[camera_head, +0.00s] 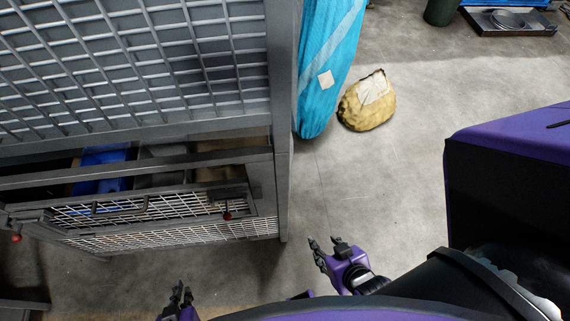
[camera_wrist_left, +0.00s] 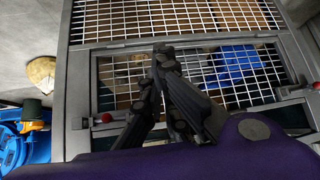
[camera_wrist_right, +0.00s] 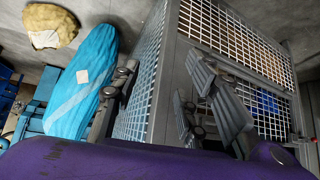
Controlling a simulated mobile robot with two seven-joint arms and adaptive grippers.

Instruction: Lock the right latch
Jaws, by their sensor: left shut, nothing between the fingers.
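The right latch (camera_head: 227,215) is a small dark bolt with a red knob on the right side of the cage's door panel. It also shows at the left of the left wrist view (camera_wrist_left: 105,117). I cannot tell whether its bolt is engaged. My left gripper (camera_head: 181,290) is shut and empty, in front of the cage and apart from the latch. Its fingertips come together in the left wrist view (camera_wrist_left: 163,52). My right gripper (camera_head: 322,243) is open and empty, to the right of the cage's corner. Its spread fingers also show in the right wrist view (camera_wrist_right: 160,75).
The left latch's red knob (camera_head: 16,238) is at the panel's far left. The grey mesh cage (camera_head: 283,130) holds blue and brown things. A blue wrapped object (camera_head: 325,70) and a yellow sack (camera_head: 368,103) stand to its right.

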